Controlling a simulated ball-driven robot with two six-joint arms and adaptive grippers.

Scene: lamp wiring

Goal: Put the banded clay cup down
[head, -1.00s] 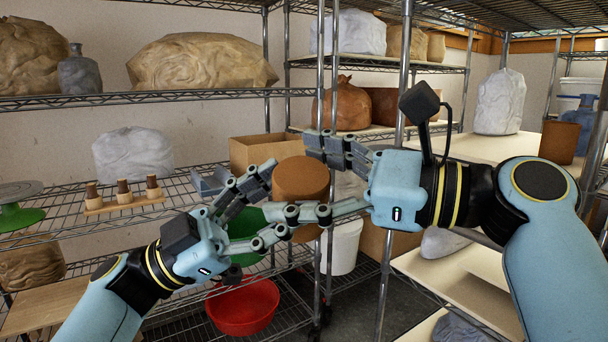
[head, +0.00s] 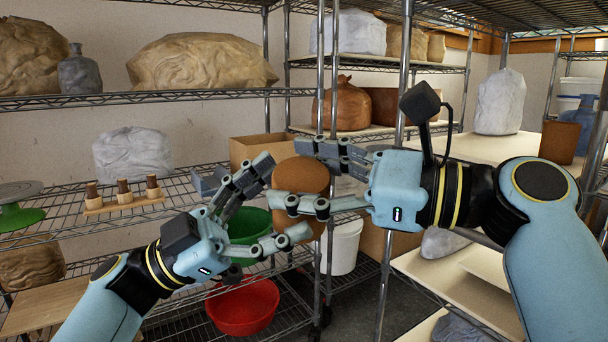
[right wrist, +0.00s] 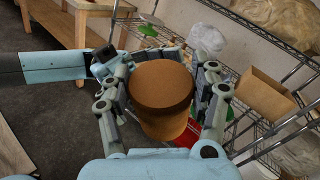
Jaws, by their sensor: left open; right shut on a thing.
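The brown clay cup (head: 301,175) is held in the air in front of the shelving. Its flat round top faces up in the head view, and in the right wrist view the cup (right wrist: 161,88) shows a wide part above a narrower part. I cannot make out its bands. My right gripper (head: 292,172) is shut on the cup from the right, with fingers on both sides of it. My left gripper (head: 280,196) is open at the cup's left side, its fingers spread. I cannot tell whether they touch the cup.
A wire shelf holds a wooden strip with small tools (head: 124,198) and a cardboard box (head: 257,150). Below are a green bowl (head: 250,225), a red basin (head: 243,307) and a white bucket (head: 345,247). Metal posts stand just behind the grippers. The pale board at right (head: 463,285) has bare room.

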